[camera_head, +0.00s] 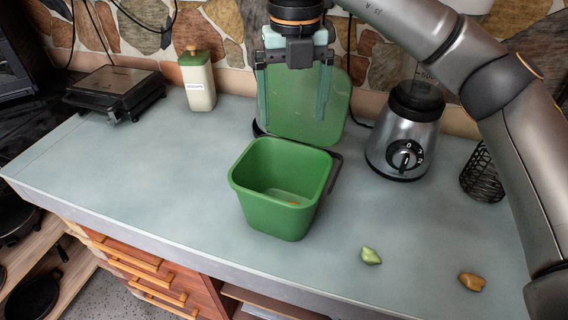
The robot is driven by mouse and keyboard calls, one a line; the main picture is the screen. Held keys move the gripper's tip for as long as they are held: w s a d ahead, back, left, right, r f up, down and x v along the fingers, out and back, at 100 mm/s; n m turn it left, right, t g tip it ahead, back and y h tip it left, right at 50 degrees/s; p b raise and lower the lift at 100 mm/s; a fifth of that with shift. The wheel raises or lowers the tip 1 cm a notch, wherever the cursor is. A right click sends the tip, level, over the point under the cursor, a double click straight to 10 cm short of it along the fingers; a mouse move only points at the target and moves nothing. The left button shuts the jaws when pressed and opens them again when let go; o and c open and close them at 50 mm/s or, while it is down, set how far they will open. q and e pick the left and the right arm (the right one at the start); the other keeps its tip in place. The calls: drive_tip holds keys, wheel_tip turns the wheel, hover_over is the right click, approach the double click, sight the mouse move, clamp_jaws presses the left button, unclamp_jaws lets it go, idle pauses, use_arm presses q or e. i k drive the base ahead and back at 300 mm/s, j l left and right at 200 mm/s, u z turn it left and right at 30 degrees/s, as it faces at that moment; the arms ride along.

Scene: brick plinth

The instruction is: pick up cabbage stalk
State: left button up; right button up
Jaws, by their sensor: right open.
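A small pale green piece (371,256), which looks like the cabbage stalk, lies on the counter right of the green bin (290,222). My right gripper (292,118) is open and points down, in front of the bin's raised lid (338,112) in the picture. Nothing shows between its fingers. It is well up and left of the pale green piece, apart from it. The bin is open, and a small orange bit (293,203) lies inside. My left gripper is not in view.
A brown-yellow piece (472,281) lies near the counter's front right. A blender base (404,140) and a black wire holder (482,175) stand behind. A labelled canister (197,80) and a grill (116,92) stand at the left. The counter's left half (150,170) is clear.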

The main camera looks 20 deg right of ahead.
sight(369, 256)
drive_tip(key=k+j, duration=0.85)
